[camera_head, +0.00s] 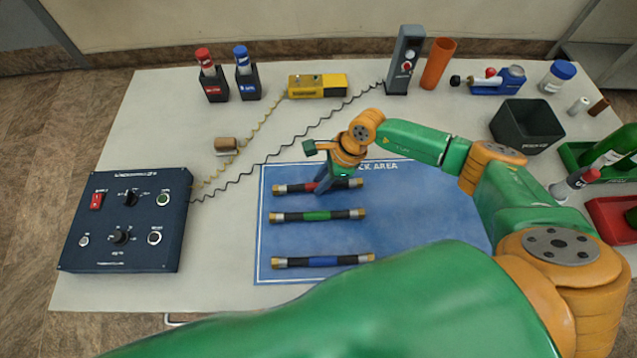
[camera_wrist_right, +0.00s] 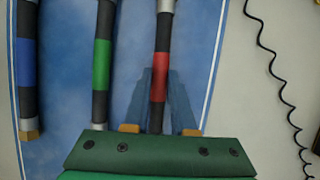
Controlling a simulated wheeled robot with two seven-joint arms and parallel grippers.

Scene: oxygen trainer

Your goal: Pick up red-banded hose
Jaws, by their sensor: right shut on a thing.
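The red-banded hose (camera_head: 291,188) is a black tube with brass-coloured ends, at the top of the row of hoses on the blue mat. My right gripper (camera_head: 322,186) is shut on its middle, at the red band, and hides part of it. In the right wrist view the red band (camera_wrist_right: 162,68) lies between the two fingers, whose bases show on either side of the hose. I cannot tell whether the hose is raised off the mat. My left gripper is not in view.
The green-banded hose (camera_head: 317,215) and blue-banded hose (camera_head: 323,261) lie below it on the blue mat (camera_head: 420,215). A dark control box (camera_head: 125,220) stands at left, with coiled cables running from it. A black bin (camera_head: 527,125) stands at right. My right arm covers the mat's lower right.

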